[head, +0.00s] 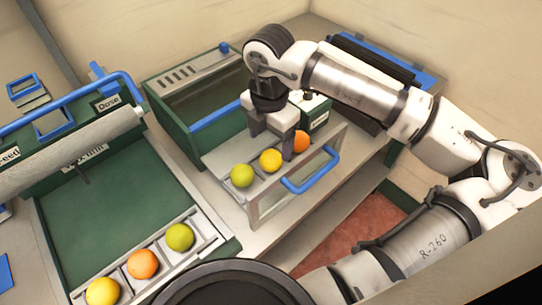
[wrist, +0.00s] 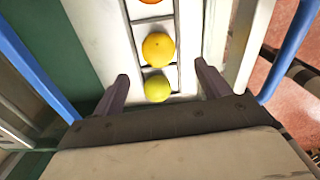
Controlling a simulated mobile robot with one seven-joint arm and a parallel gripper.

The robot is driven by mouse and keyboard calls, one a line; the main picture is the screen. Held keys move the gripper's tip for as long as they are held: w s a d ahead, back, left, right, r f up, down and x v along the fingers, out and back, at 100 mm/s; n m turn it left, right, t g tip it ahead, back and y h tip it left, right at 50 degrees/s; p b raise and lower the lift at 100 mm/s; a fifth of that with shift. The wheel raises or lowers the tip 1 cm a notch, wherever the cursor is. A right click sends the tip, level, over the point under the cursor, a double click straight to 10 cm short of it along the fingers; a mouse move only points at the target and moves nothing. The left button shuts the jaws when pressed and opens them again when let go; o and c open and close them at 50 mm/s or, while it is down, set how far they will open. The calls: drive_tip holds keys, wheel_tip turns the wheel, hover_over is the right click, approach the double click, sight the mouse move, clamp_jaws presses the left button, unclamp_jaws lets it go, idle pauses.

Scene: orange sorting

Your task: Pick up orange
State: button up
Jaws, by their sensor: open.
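In the head view, a row of round fruit lies in a slotted holder on the middle unit: a yellow-green one (head: 242,176), a yellow one (head: 270,161) and an orange (head: 301,141). My gripper (head: 272,146) is open and empty above this row, pointing down. In the wrist view, my gripper (wrist: 162,70) has its fingers on either side of the row. The yellow-green fruit (wrist: 157,89) lies between the fingers, and the yellow one (wrist: 158,48) is just beyond. The orange (wrist: 152,1) is cut off at the top edge. I cannot tell the height gap.
A second row at front left holds a yellow fruit (head: 103,291), an orange one (head: 143,264) and a yellow-green one (head: 180,238). A blue handle (head: 312,176) stands out in front of the middle row. A green bin (head: 200,95) is behind it.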

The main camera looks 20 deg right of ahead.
sight(271, 154)
drive_tip(key=shift+w+d+f+p, duration=0.1)
drive_tip(key=shift+f+p, duration=0.5)
drive_tip(key=shift+f, duration=0.85)
drive_tip(key=shift+w+d+f+p, duration=0.1)
drive_tip(key=shift+f+p, duration=0.5)
drive_tip(key=shift+f, duration=0.8)
drive_tip(key=c, duration=1.1)
